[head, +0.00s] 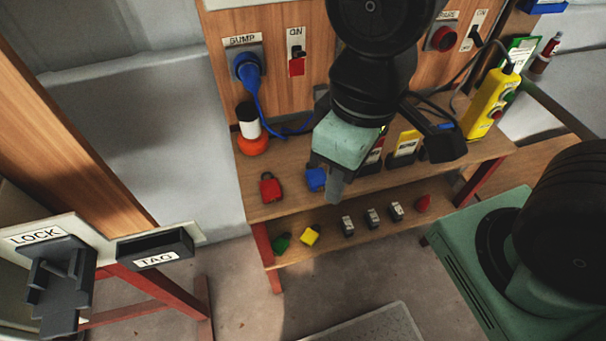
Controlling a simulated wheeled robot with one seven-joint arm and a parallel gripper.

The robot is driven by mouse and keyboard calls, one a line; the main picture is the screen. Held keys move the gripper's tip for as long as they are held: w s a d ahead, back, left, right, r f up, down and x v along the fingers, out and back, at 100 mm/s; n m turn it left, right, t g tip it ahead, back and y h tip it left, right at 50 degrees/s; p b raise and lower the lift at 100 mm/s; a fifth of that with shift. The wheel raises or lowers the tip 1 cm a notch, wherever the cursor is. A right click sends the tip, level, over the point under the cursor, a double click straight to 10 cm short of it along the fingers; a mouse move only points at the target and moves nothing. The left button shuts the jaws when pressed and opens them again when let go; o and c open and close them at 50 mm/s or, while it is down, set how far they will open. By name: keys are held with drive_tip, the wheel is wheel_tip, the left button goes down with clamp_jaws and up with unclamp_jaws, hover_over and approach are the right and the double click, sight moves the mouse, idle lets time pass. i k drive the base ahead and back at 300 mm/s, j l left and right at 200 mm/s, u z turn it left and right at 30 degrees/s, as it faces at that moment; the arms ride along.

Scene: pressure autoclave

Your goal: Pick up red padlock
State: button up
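The red padlock (271,188) rests on the upper wooden shelf (290,208), near its front left corner. A blue padlock (316,179) sits to its right on the same shelf. My gripper (336,187) hangs over the shelf's front edge, to the right of the red padlock and apart from it. The gripper overlaps the right side of the blue padlock in the picture. Only one dark finger shape shows clearly, so its opening cannot be made out.
An orange-based bottle (251,131) and a blue plug with cable (248,72) are behind the red padlock. The lower shelf (300,253) holds a green padlock (281,243), a yellow padlock (310,235) and several small blocks. A tag holder (155,249) stands left.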

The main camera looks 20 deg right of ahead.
sight(271, 192)
drive_tip(key=j+z, duration=0.25)
drive_tip(key=z, duration=0.15)
drive_tip(key=k+j+z, duration=0.1)
drive_tip(key=j+z, duration=0.15)
drive_tip(key=z, duration=0.15)
drive_tip(key=j+z, duration=0.2)
drive_tip(key=z, duration=0.25)
drive_tip(key=k+j, duration=0.25)
drive_tip(key=j, duration=0.15)
drive_tip(key=k+j, duration=0.25)
drive_tip(key=j, duration=0.15)
